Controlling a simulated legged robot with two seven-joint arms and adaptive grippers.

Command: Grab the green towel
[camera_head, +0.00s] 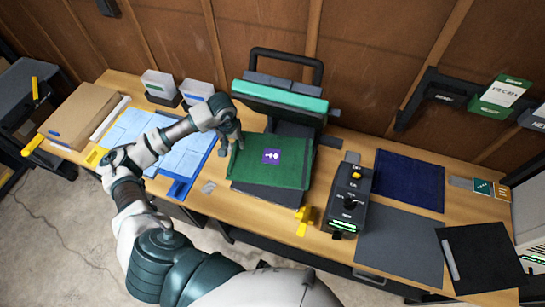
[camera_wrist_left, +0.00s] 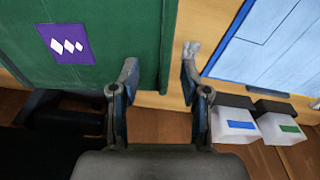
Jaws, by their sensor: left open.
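The green towel (camera_head: 262,172) lies flat, with a purple patch (camera_head: 271,156) bearing white marks, on a dark base in the middle of the bench. It also shows in the left wrist view (camera_wrist_left: 125,30), filling the upper left. My left gripper (camera_head: 230,145) is over the towel's left edge. In the left wrist view its two fingers (camera_wrist_left: 160,80) are apart, one over the towel's edge and the other over bare wood. I cannot tell whether a finger touches the towel. My right gripper is not in view.
A press-like frame with a teal bar (camera_head: 279,98) stands behind the towel. Blue sheets on a tray (camera_head: 180,188) lie to the left. A black control box (camera_head: 347,200) and a yellow clip (camera_head: 304,220) are on the right. White boxes (camera_head: 160,85) stand at the back.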

